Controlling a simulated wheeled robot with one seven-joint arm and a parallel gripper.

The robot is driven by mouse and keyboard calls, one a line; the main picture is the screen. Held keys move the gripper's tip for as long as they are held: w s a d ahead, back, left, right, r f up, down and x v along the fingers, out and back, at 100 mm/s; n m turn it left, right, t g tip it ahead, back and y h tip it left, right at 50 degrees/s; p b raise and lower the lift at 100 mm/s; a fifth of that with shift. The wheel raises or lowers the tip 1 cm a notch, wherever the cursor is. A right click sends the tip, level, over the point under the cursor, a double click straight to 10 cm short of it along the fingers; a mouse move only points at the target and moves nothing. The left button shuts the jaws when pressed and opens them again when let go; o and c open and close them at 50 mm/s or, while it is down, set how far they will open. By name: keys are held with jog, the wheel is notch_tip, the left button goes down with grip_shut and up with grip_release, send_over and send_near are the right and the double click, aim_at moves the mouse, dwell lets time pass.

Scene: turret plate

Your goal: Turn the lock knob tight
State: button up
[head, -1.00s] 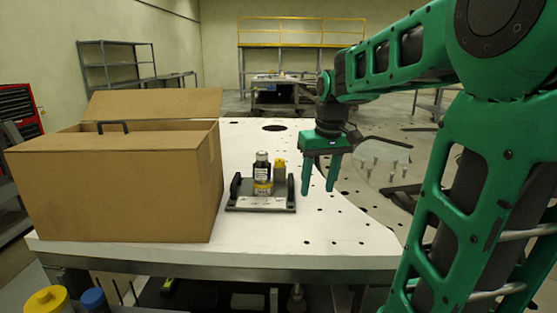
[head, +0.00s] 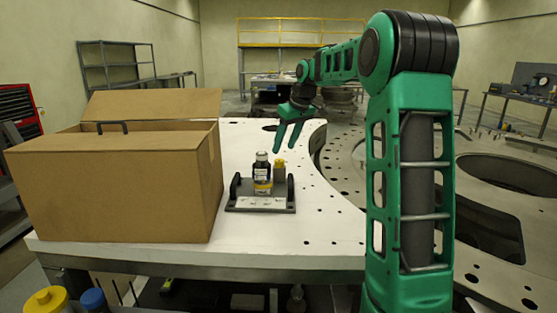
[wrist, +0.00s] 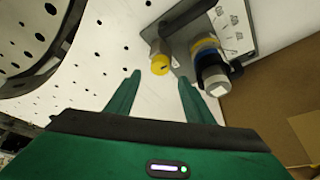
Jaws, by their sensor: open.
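A grey fixture plate (head: 240,206) with black side handles lies on the white table. It carries a dark cylinder with blue, yellow and white bands (head: 262,172). Beside the cylinder stands a grey post topped by a yellow knob (head: 279,163), which looks like the lock knob. In the wrist view the yellow knob (wrist: 160,65) appears near the space between the fingertips, and the banded cylinder (wrist: 207,62) is to its right. My gripper (head: 285,150) is open and empty, tilted, above and behind the fixture in the head view. It also shows in the wrist view (wrist: 159,78). No contact shows.
A large open cardboard box (head: 120,190) stands left of the fixture on the white perforated table (head: 310,235). The table is clear right of the fixture. A large plate with openings (head: 485,225) extends to the right, behind my arm.

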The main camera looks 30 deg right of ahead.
aim_at(280, 160)
jog(key=shift+x, duration=3.05)
jog(key=c, duration=1)
